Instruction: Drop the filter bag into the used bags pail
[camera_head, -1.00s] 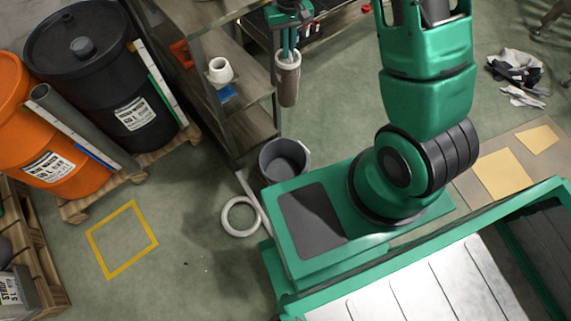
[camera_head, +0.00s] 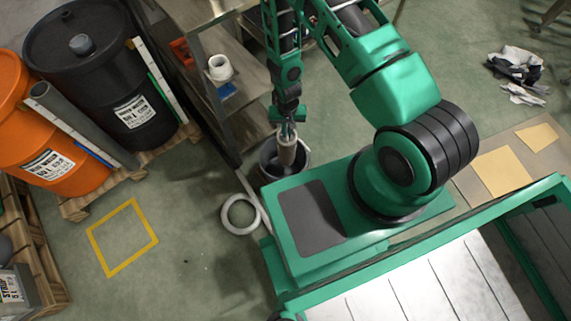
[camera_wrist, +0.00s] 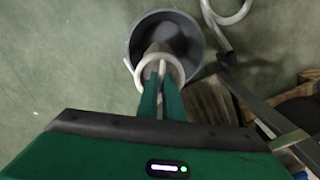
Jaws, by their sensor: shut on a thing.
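The filter bag (camera_head: 286,150) is a brownish-grey sleeve with a pale ring at its top. My gripper (camera_head: 287,130) is shut on its rim, and the bag hangs upright below it. The used bags pail (camera_head: 267,170) is a dark grey round bucket on the floor. In the head view the bag overlaps the pail's opening. In the wrist view my gripper (camera_wrist: 162,72) holds the bag's pale ring (camera_wrist: 170,58) over the near part of the pail (camera_wrist: 197,38). The bag's lower end is hidden, so I cannot tell how deep it hangs.
A shelf unit (camera_head: 222,105) stands close behind and left of the pail. A white hose coil (camera_head: 240,230) lies on the floor nearby. Black (camera_head: 95,75) and orange (camera_head: 40,150) drums stand on a pallet at left. Floor around the yellow square (camera_head: 122,238) is clear.

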